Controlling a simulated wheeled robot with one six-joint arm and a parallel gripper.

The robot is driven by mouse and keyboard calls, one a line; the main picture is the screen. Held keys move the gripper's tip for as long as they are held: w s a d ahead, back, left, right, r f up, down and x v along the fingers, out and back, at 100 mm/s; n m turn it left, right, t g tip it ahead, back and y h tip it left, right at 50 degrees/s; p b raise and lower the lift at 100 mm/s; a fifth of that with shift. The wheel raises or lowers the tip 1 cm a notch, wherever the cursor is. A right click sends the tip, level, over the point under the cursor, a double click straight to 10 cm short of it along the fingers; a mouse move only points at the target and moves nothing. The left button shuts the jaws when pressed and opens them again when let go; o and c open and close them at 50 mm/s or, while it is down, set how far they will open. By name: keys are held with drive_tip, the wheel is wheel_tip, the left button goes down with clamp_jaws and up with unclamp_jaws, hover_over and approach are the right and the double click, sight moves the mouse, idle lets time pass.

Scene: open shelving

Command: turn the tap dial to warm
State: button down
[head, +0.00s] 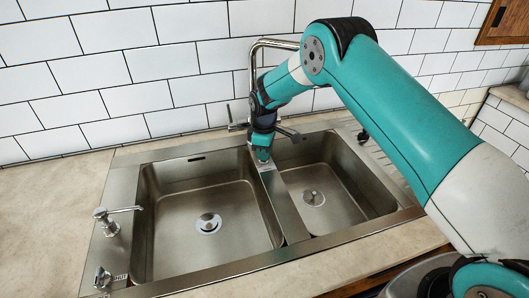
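A chrome tap (254,62) rises behind the sink, its spout bending to the right behind my arm. A small metal handle (235,122) sticks out to the left at the tap's base. A small round metal knob (103,277) with a marked strip beside it sits on the sink's front left rim. I cannot tell a warm mark on either. My gripper (264,155) points down over the rear of the divider between the basins, close in front of the tap and apart from the front knob. Its fingers are too small and dark to tell open from shut.
A large left basin (165,225) and a smaller right basin (350,185) are empty. A short metal spout (112,218) stands on the left rim. The beige counter (50,220) at left is clear. White tiled wall (120,70) closes the back.

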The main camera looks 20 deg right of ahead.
drive_tip(key=shift+m, duration=0.4)
drive_tip(key=m+b, duration=0.2)
drive_tip(key=m, duration=0.2)
drive_tip(key=shift+m, duration=0.3)
drive_tip(key=m+b, duration=0.1)
drive_tip(key=m, duration=0.5)
drive_tip(key=shift+b, duration=0.4)
drive_tip(key=shift+m, duration=0.3)
drive_tip(key=c, duration=1.2)
unclamp_jaws()
drive_tip(key=shift+r, duration=0.1)
wheel_tip(320, 180, up, 17)
drive_tip(key=b, duration=0.2)
drive_tip(key=shift+r, duration=0.15)
